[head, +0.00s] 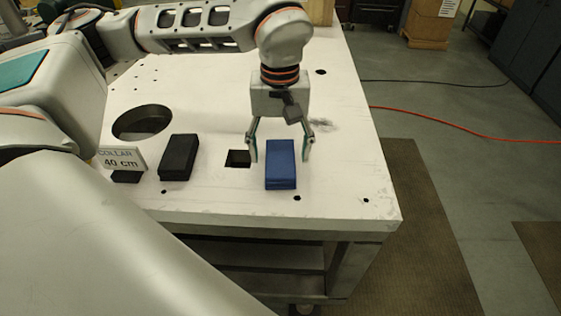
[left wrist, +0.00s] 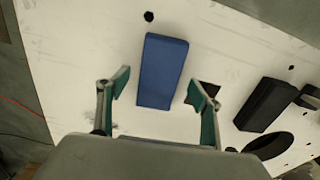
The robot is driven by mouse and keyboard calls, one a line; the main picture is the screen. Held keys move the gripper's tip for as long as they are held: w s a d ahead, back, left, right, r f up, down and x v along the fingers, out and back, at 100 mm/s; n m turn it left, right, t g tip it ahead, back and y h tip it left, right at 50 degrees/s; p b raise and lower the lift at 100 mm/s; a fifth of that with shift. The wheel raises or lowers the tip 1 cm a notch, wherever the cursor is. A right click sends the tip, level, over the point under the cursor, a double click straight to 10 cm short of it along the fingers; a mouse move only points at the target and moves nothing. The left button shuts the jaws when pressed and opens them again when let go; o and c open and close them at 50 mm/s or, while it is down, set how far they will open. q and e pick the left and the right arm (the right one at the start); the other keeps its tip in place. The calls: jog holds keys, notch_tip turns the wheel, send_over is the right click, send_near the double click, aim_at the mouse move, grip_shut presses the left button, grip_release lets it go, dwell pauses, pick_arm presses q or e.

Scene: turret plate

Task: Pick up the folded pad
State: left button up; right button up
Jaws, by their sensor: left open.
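The folded pad (head: 281,165) looks like a blue rectangular block. It lies flat on the white table near its front edge in the head view, and shows in the left wrist view (left wrist: 162,70). My left gripper (head: 281,152) points down over it, open, with one finger on each side of the pad's far part. In the left wrist view the open fingers (left wrist: 160,84) straddle the pad's near end, with gaps on both sides. I cannot tell the exact fingertip height. My right gripper is not in view.
A black block (head: 179,158) lies left of the pad, beside a "COLLAR 40 cm" sign (head: 121,160). The white table (head: 345,190) has a large round hole, a square hole next to the pad, and small holes. An orange cable (head: 460,125) crosses the floor at right.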

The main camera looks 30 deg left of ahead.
aim_at(280, 157)
pick_arm(q)
jog(key=shift+f, duration=0.7)
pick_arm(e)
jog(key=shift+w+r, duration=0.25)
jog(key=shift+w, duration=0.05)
pick_arm(q)
jog(key=c, duration=1.2)
jog(key=shift+w+r, duration=0.1)
jog(key=shift+r, duration=0.5)
notch_tip(280, 157, up, 19)
jog(key=shift+f+p, duration=0.1)
jog(key=shift+p, duration=0.9)
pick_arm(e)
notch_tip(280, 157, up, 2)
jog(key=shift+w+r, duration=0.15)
